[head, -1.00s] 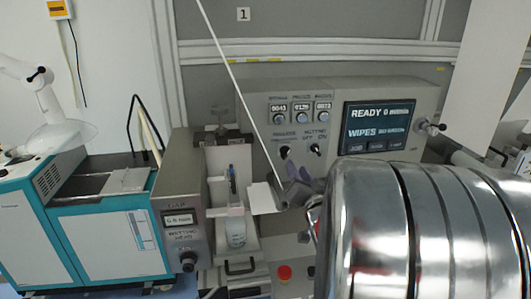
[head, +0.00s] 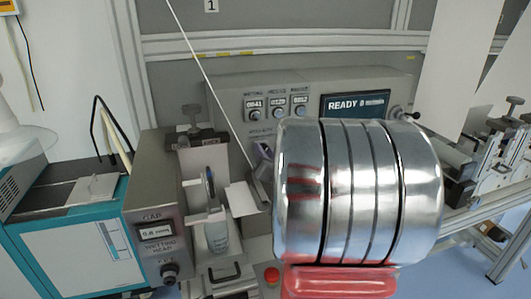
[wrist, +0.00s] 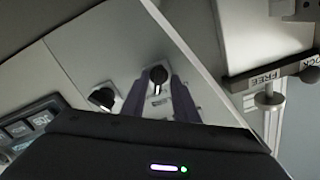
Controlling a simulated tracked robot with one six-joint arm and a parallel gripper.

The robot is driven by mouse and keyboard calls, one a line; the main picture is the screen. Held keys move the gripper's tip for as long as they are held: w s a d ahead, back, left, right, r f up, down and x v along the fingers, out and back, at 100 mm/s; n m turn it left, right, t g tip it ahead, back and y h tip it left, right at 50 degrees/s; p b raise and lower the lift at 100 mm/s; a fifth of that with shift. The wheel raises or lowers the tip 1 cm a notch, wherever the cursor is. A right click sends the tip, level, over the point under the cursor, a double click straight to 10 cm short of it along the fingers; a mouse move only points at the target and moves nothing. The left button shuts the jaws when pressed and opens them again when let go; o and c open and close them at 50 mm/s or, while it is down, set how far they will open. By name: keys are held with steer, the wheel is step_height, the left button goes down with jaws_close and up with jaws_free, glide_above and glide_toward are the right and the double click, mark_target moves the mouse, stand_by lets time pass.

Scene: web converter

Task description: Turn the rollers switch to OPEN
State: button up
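The rollers switch is a black knob on a pale plate, seen in the wrist view (wrist: 158,75) on the grey panel. The two purple fingers of my gripper (wrist: 160,82) are apart, one on each side of this knob. I cannot tell whether they touch it. A second black knob (wrist: 102,97) sits nearer the screen. In the head view my gripper (head: 262,152) is at the panel's lower left, mostly behind my silver arm link. The switches are hidden there; only part of a label shows above. The switch's position wording is not readable.
The control panel (head: 228,92) has three small displays with knobs and a READY screen (head: 355,105). A thin white rod slants close past the gripper. A FREE/LOCK lever (wrist: 268,98) is at right in the wrist view. The wetting head box (head: 157,205) stands to the left.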

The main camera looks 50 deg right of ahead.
steer(key=shift+d, duration=0.1)
steer(key=shift+c, duration=0.4)
steer(key=shift+s, duration=0.15)
jaws_close()
steer(key=shift+n, duration=0.3)
steer(key=n, duration=1.1)
steer(key=shift+a, duration=0.25)
steer(key=shift+n, duration=0.3)
steer(key=shift+o, duration=0.4)
jaws_free()
